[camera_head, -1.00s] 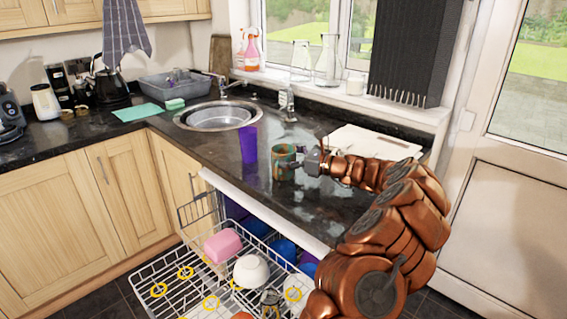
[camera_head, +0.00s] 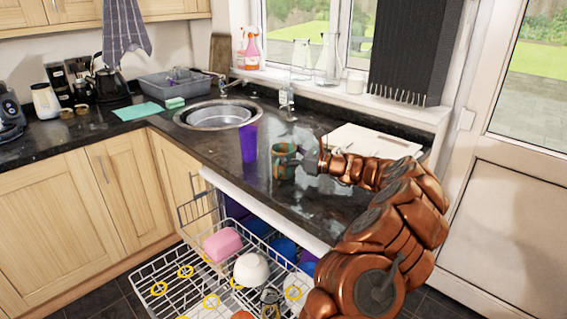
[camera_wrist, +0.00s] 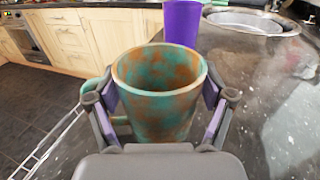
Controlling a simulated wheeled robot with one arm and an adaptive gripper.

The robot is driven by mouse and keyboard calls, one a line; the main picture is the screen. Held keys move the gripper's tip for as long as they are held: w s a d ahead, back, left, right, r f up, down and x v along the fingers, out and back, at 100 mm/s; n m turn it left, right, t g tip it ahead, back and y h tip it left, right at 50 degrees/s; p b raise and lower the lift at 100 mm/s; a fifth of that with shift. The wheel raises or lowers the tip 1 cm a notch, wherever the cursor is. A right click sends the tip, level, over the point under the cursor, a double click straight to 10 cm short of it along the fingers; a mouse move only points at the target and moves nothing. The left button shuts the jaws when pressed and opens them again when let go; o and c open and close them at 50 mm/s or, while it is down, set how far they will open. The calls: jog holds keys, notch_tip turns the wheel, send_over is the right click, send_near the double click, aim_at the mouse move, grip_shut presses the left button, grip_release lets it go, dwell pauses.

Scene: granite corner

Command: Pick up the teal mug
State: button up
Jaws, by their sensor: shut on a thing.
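The teal mug (camera_head: 284,161) has brown-orange patches and stands upright at the front part of the dark counter in the head view. In the wrist view the mug (camera_wrist: 160,95) fills the middle, its open rim up and its handle at the left. My gripper (camera_head: 300,160) reaches it from the right. In the wrist view its two fingers (camera_wrist: 160,104) with purple pads close on both sides of the mug's body. I cannot tell whether the mug's base touches the counter.
A purple cup (camera_head: 249,143) stands close to the mug's left; it is also behind it in the wrist view (camera_wrist: 182,22). The sink (camera_head: 218,115) lies further back. An open dishwasher rack (camera_head: 200,285) with dishes is below the counter edge. A white board (camera_head: 372,141) lies at the right.

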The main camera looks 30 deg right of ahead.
jog(key=shift+r, duration=0.45)
jog(key=s+a+r+b, duration=0.1)
jog(key=s+a+r, duration=0.1)
jog(key=s, duration=0.5)
jog(key=s+a+r+b, duration=0.1)
jog(key=s+a+r, duration=0.1)
jog(key=s, duration=0.6)
jog(key=shift+s, duration=0.25)
jog(key=shift+r, duration=0.1)
